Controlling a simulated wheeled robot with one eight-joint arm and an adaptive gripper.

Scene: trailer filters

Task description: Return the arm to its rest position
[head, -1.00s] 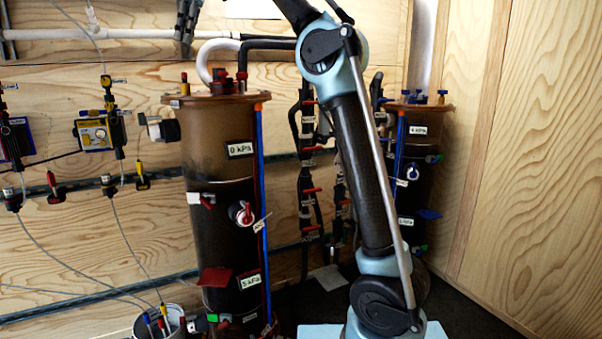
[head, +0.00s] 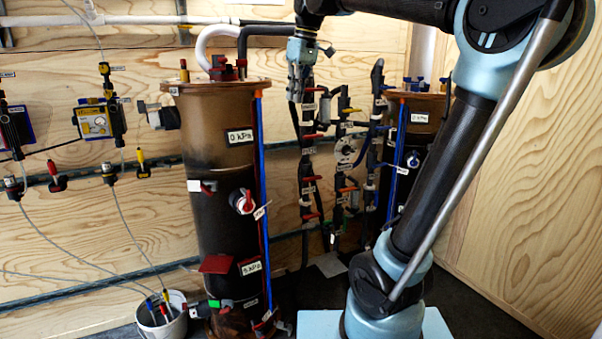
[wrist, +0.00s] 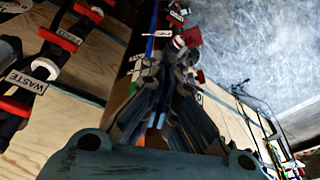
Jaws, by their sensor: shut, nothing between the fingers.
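My arm stands on a pale blue base at the lower right of the head view. Its upper link leans right, with the elbow at the top right. The forearm runs left along the top edge, partly cut off. My gripper (head: 297,97) hangs downward from the wrist, beside the upper right of the large brown filter column (head: 218,150). In the wrist view its fingers (wrist: 168,68) are together with nothing between them. The brown column shows behind the fingers there. I cannot tell how far the gripper is from the column.
Black valve pipes with red handles (head: 310,187) stand right behind the gripper; a WASTE label (wrist: 34,81) shows beside them in the wrist view. A second column (head: 421,112) stands behind my arm. A white bucket (head: 163,326) sits at lower left. A wooden wall (head: 545,190) closes the right side.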

